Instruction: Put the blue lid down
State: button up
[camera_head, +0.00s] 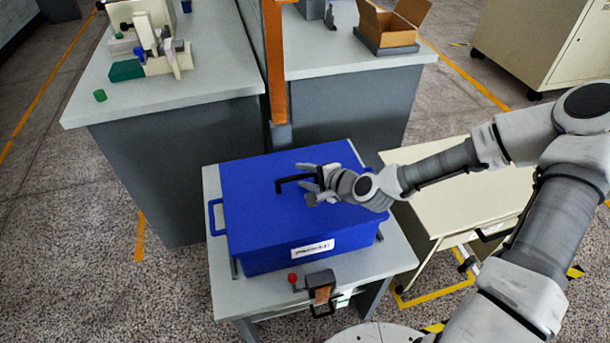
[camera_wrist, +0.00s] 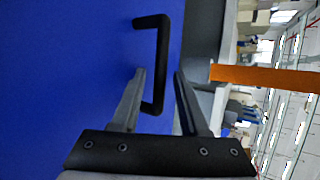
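The blue lid (camera_head: 255,184) lies flat on top of the blue box and looks closed on it. It fills the left of the wrist view (camera_wrist: 65,75). Its black handle (camera_head: 289,181) rises from the middle of the lid. My gripper (camera_head: 306,182) is at the handle, low over the lid. In the wrist view my gripper (camera_wrist: 160,72) has its fingers apart, one on each side of the handle bar (camera_wrist: 161,50), with a gap visible on both sides. The fingers partly hide the handle's right end in the head view.
The box (camera_head: 275,258) stands on a small grey table (camera_head: 390,262) with a red-knobbed device (camera_head: 319,281) at its front edge. An orange post (camera_head: 275,60) rises behind the box. A grey workbench (camera_head: 205,80) is behind left. A cream cart (camera_head: 460,205) stands right, under my arm.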

jog(key=shift+r, duration=0.1)
jog(key=p+v, duration=0.4)
jog(key=v, duration=0.8)
jog(key=shift+p, duration=0.35)
